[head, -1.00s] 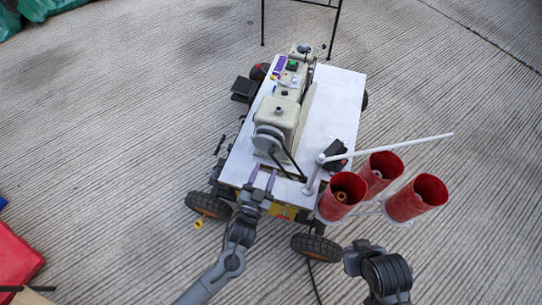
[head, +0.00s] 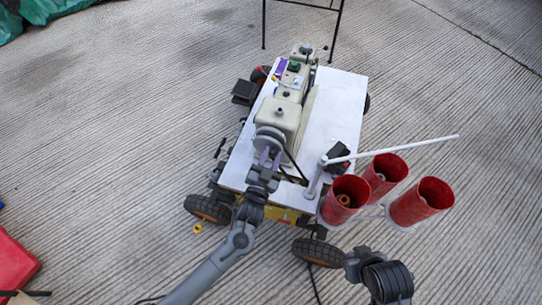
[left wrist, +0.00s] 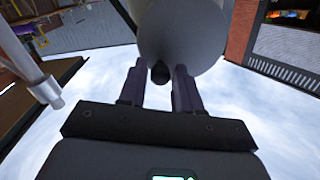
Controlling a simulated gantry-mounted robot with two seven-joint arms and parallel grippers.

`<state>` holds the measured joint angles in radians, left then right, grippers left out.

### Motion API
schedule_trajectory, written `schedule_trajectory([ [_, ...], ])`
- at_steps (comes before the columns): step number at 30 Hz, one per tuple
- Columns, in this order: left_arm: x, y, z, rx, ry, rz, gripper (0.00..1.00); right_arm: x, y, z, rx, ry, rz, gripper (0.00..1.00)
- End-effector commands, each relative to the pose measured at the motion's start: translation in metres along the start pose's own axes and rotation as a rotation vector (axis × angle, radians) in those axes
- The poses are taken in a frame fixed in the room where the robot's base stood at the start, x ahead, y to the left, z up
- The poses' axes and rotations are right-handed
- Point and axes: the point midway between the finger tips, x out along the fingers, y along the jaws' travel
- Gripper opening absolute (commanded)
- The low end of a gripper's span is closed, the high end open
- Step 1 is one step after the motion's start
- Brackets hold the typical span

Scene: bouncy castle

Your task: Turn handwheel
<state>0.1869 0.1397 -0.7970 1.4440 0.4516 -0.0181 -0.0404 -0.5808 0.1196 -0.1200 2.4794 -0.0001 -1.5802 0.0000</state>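The handwheel (head: 268,136) is a round grey disc on the near end of a beige sewing machine (head: 290,118). My left gripper (head: 268,155) is right at the wheel's near face. In the left wrist view, the wheel (left wrist: 182,30) fills the top middle, and the two purple fingers of the left gripper (left wrist: 159,78) point at its lower part. The fingers are apart, with a small dark knob (left wrist: 160,72) between them. I see a gap between knob and fingers; whether the tips touch the wheel I cannot tell. My right arm shows at the lower right, but its fingers do not.
The machine stands on a white-topped wheeled cart (head: 335,110). Red cups (head: 345,198) and a white rod (head: 400,148) stick out at its near right corner. A black-framed stand (head: 300,5) is behind. Ribbed concrete floor around the cart is mostly clear.

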Motion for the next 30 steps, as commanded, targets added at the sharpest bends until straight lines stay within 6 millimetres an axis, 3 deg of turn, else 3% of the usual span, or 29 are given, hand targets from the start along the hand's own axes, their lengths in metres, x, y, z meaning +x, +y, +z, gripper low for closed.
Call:
schedule_trajectory([
  [1,0.0,0.0,0.0,0.0,0.0,0.0,0.25,0.0,0.0,0.0,0.001,0.001,-0.001,0.0],
  [6,0.0,0.0,0.0,0.0,0.0,0.0,0.0,0.0,-0.001,-0.001,0.004,0.002,-0.003,0.0],
  [19,0.0,-0.003,-0.003,-0.07,-0.002,-0.001,0.0,-0.008,0.0,-0.003,0.003,0.002,-0.002,0.0],
  [30,-0.001,-0.012,-0.008,-0.352,-0.003,-0.003,0.0,-0.029,0.002,-0.01,-0.006,0.001,0.004,0.0],
])
